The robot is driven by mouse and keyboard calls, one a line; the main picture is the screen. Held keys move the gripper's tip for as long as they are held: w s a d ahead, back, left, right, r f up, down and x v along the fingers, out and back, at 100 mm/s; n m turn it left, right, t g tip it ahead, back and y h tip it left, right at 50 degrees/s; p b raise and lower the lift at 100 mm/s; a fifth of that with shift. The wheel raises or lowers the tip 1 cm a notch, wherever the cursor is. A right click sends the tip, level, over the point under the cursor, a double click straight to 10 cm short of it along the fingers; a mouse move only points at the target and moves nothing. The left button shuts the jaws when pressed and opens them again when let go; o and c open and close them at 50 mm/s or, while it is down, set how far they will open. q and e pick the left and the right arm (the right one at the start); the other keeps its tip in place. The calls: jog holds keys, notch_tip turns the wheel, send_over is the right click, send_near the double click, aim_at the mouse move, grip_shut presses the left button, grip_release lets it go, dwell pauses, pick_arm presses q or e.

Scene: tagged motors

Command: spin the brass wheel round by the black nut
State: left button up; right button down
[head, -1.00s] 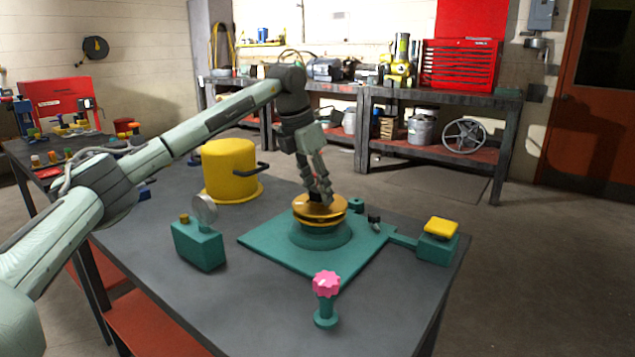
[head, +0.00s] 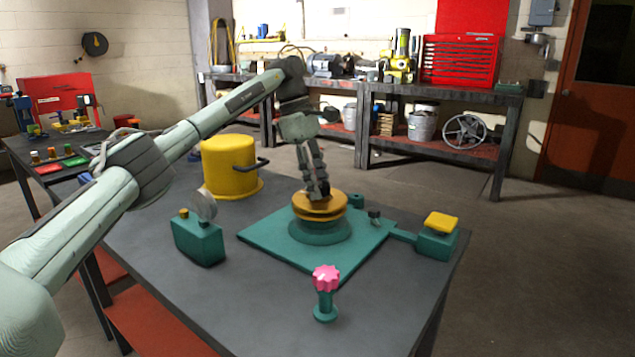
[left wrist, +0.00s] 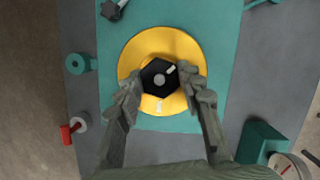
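The brass wheel (head: 320,206) lies flat on a round teal base (head: 319,232) on a teal plate (head: 268,240). In the left wrist view the wheel (left wrist: 150,43) is a golden disc with the black hexagonal nut (left wrist: 153,87) at its centre. One pale mark is on the nut and another on the wheel. My left gripper (head: 320,192) points down at the wheel's middle. In the left wrist view its two fingers (left wrist: 159,80) are on opposite sides of the nut, closed against it. In the head view the fingers hide the nut. My right gripper is out of view.
A teal gauge box (head: 198,241) and a yellow pot (head: 229,168) stand left of the plate. A pink knob (head: 326,279) on a teal post stands in front. A teal box with a yellow top (head: 440,223) is at the right.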

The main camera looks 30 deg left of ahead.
pick_arm(q)
jog(key=o, duration=0.6)
jog(key=shift+s+f+n+t+b, duration=0.15)
jog(key=shift+n+t+b, duration=0.2)
jog(key=shift+n, duration=0.55)
jog(key=n, duration=0.3)
jog(key=shift+t+b, duration=0.3)
jog(key=shift+t, duration=0.05)
jog(key=n+t+y, duration=0.1)
jog(key=n, duration=0.3)
jog(key=shift+d, duration=0.15)
jog(key=n+y, duration=0.1)
jog(key=n, duration=0.2)
jog(key=n+y, duration=0.1)
jog(key=n, duration=0.2)
jog(key=shift+s+t, duration=0.15)
jog(key=shift+t, duration=0.15)
jog(key=shift+c, duration=0.5)
